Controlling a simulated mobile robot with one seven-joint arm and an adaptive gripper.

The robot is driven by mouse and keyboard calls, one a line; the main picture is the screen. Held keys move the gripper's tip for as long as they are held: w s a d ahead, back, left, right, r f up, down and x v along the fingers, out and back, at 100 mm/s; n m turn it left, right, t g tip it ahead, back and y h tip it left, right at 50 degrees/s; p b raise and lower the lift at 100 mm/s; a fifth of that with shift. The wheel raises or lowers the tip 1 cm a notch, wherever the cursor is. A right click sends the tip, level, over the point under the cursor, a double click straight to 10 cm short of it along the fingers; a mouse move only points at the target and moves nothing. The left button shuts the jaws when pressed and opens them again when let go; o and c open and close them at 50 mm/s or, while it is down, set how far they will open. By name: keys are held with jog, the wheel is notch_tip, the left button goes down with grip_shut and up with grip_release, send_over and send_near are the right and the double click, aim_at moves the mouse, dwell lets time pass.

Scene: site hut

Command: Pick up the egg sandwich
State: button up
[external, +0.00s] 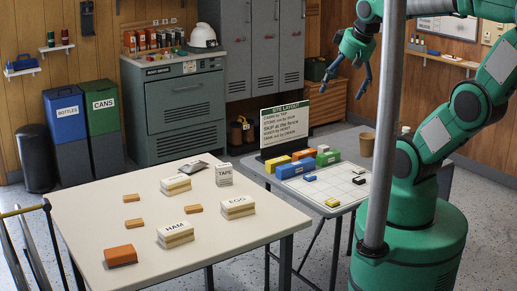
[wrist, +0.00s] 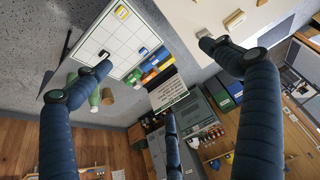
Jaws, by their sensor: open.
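The egg sandwich (external: 238,208), a pale layered block with EGG on its white top, lies at the right side of the cream table (external: 110,200) in the external view. The ham sandwich (external: 176,236) lies nearer the front, and a third similar sandwich (external: 177,185) lies further back with its label unreadable. My gripper (external: 350,80) is open and empty, high up and well right of the egg sandwich, beyond the smaller table. In the wrist view its dark fingers (wrist: 155,60) are spread wide with nothing between them. I cannot identify the egg sandwich there.
Several orange-brown blocks (external: 121,256), a tape box (external: 224,175) and a grey wedge-like item share the cream table. The smaller table (external: 340,203) holds a gridded board, coloured blocks and an upright sign (external: 284,127). A grey pole (external: 384,130) stands before my arm.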

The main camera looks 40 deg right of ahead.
jog(key=w+a+f+n+g+p, duration=0.25)
jog(key=w+a+n, duration=0.3)
jog(key=w, duration=0.55)
jog(key=n+g+p, duration=0.3)
jog(key=n, duration=0.8)
send_over(236, 199)
notch_tip(236, 199, down, 26)
jog(key=shift+w+f+m, duration=0.15)
jog(key=shift+w+m, duration=0.05)
jog(key=shift+m, duration=0.05)
jog(key=shift+f, duration=0.1)
jog(key=shift+f+b, duration=0.75)
jog(key=shift+f, duration=3.45)
jog(key=shift+f+b, duration=0.9)
jog(key=shift+f, duration=1.7)
